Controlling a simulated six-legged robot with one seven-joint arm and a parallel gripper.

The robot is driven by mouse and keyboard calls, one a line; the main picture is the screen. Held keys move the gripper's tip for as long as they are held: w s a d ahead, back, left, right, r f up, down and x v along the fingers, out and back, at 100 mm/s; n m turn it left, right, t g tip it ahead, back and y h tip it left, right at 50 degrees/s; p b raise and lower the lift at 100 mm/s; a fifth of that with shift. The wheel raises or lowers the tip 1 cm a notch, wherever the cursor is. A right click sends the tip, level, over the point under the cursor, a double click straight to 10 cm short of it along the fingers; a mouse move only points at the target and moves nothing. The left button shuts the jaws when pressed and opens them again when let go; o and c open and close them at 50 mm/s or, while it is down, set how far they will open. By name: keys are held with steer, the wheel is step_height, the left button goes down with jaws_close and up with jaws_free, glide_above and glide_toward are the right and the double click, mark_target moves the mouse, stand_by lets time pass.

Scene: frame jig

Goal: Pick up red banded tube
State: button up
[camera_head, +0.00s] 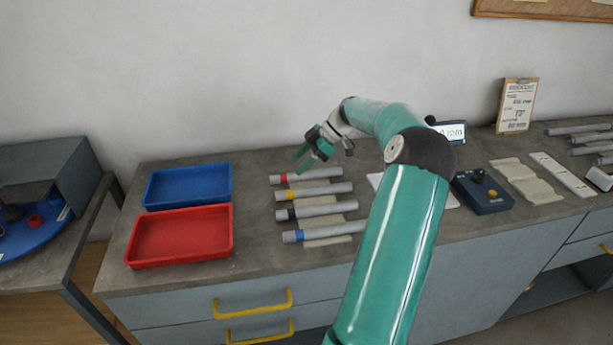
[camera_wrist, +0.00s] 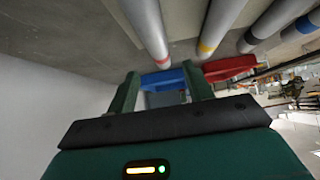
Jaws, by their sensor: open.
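The red banded tube (camera_head: 306,175) is a grey tube with a red band near its left end. It lies at the back of a row of banded tubes on the bench. In the wrist view the red banded tube (camera_wrist: 147,26) shows above the fingers, its red band towards the trays. My gripper (camera_head: 311,158) is open and empty, above and behind the banded end of this tube. The gripper (camera_wrist: 160,82) also shows in the wrist view with its two green fingers apart. I cannot tell the exact height of the fingers over the bench.
Tubes with yellow (camera_head: 314,191), black (camera_head: 316,210) and blue (camera_head: 324,230) bands lie in front on pale rests. A blue tray (camera_head: 188,186) and a red tray (camera_head: 180,236) stand to the left. A dark blue device (camera_head: 483,192) is right of my arm.

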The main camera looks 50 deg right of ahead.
mark_target(287, 174)
steer(key=x, duration=0.6)
steer(key=shift+s, duration=0.1)
steer(key=shift+c, duration=0.2)
jaws_close()
